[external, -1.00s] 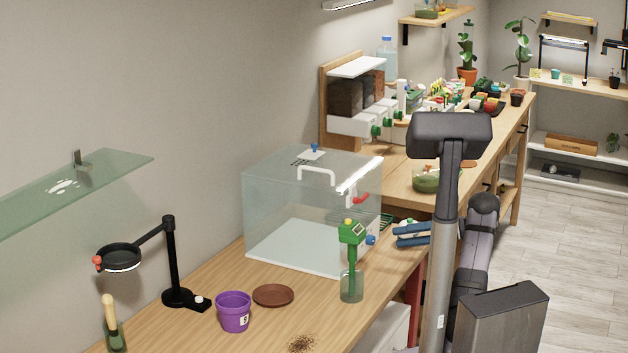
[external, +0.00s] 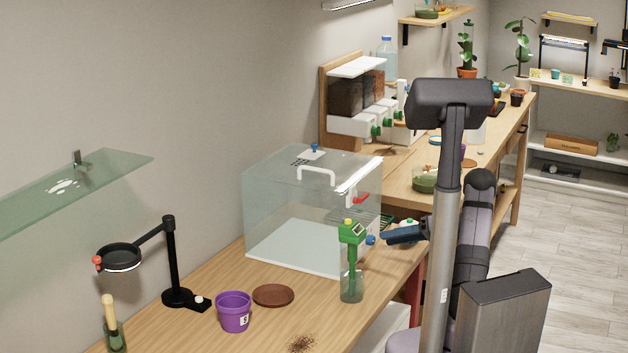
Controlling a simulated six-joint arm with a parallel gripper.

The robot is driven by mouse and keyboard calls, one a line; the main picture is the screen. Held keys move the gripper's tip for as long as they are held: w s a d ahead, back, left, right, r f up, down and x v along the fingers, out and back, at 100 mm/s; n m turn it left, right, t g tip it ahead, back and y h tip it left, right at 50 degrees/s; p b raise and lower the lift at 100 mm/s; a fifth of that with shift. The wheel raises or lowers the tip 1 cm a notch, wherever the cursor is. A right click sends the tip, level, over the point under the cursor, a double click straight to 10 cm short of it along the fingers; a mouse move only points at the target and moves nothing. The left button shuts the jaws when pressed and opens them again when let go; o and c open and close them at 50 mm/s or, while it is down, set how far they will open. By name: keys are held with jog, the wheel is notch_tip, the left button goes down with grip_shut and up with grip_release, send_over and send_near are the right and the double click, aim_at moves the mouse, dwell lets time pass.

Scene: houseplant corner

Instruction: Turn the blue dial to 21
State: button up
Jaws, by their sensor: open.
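The blue dial (external: 371,239) is a small round knob low on the right side of the clear glass case (external: 300,215). Its marks and setting are too small to read. My gripper (external: 389,238) has dark blue fingers and points left at the dial from the right. Its tips are very close to the dial, with a small gap showing in this view; the depth between them is hard to judge. The jaws are open and nothing shows between them. The fingers overlap in this view. My column and arm stand to the right of the case.
A green meter (external: 351,232) in a glass jar (external: 351,285) stands just left of the dial, close to my gripper. A red lever (external: 361,198) is above the dial.

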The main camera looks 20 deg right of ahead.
aim_at(374, 241)
jog(key=shift+p+x, duration=0.4)
jog(key=shift+x, duration=1.45)
grip_shut()
jog(key=shift+w+d+f+m+y+b, duration=0.1)
jog(key=shift+f+m+y+b, duration=0.2)
jog(key=shift+m+b, duration=0.55)
jog(key=shift+r+m+g+y+b, duration=0.15)
jog(key=shift+m+g+y+b, duration=0.15)
jog(key=shift+b, duration=0.3)
grip_release()
